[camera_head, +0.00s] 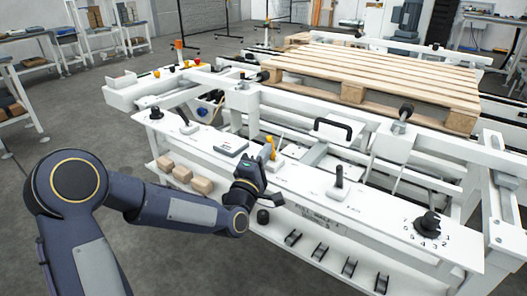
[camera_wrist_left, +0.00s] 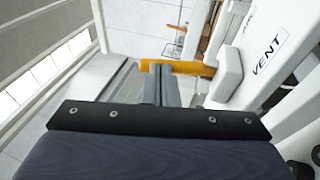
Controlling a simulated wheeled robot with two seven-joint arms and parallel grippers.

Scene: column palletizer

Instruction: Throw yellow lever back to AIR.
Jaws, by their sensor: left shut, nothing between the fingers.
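The yellow lever (camera_head: 270,144) stands on the white panel of the machine, near the middle of the head view. In the left wrist view the yellow lever (camera_wrist_left: 182,67) lies across the picture just beyond my fingertips, with the word VENT on a white block to its right. My left gripper (camera_head: 257,166) is at the lever, its dark body partly in front of it. In the wrist view the fingers (camera_wrist_left: 161,84) are together and reach to the lever; I cannot tell whether they touch it. The AIR marking is only partly in view. My right gripper is not in view.
The white panel (camera_head: 302,182) also carries a black-handled lever (camera_head: 338,180) and a numbered dial (camera_head: 427,224). Wooden blocks (camera_head: 183,174) and several dark brackets lie on the shelf below. A wooden pallet (camera_head: 380,78) rests on the frame behind.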

